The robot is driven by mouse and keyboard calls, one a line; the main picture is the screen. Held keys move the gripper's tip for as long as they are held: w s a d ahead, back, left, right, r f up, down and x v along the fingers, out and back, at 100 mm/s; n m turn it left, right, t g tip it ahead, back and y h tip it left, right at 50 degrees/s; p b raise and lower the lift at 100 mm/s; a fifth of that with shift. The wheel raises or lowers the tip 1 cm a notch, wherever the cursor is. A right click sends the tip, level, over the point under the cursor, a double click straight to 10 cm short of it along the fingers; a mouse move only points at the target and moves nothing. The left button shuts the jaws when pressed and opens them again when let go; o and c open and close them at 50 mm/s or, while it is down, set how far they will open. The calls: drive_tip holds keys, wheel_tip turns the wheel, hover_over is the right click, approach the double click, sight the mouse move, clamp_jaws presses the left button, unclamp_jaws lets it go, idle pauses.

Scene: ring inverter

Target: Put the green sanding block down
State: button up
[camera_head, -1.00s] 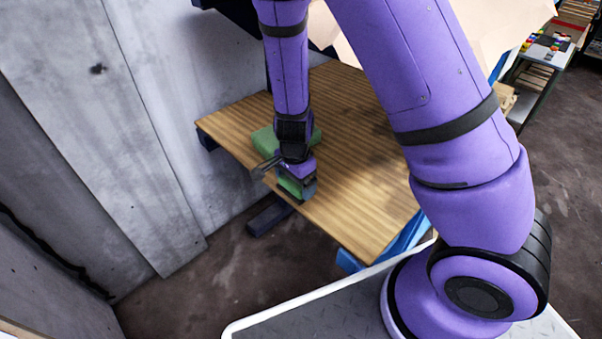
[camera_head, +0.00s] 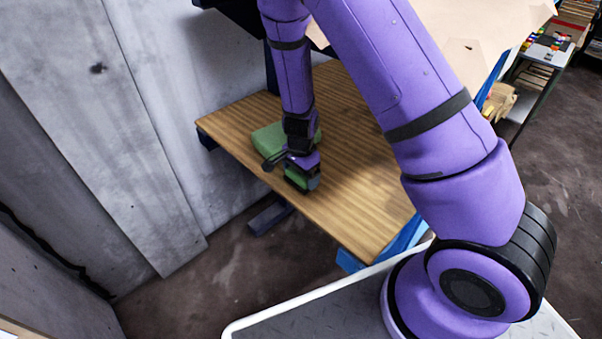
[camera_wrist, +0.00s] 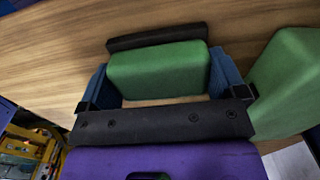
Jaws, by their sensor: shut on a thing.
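My gripper (camera_head: 300,178) is low over the wooden tabletop, near its front left edge. In the wrist view its two blue fingers (camera_wrist: 158,88) stand at either side of a green sanding block (camera_wrist: 160,68) and are shut on it. In the head view the held green block (camera_head: 295,180) shows partly below the gripper. I cannot tell whether its underside touches the wood. A second, larger green block (camera_head: 267,138) lies on the tabletop behind the gripper, partly hidden by my arm. It also shows at the right of the wrist view (camera_wrist: 285,85), apart from the gripper.
The wooden tabletop (camera_head: 365,200) is clear to the right of the gripper. A grey wall (camera_head: 150,120) stands close on the left. A shelf with colourful small items (camera_head: 548,45) is at the far right. Yellow things (camera_wrist: 28,145) lie lower left in the wrist view.

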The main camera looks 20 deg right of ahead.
drive_tip(key=shift+f, duration=0.15)
drive_tip(key=o, duration=0.8)
wheel_tip(320, 180, up, 12)
drive_tip(key=shift+r, duration=0.15)
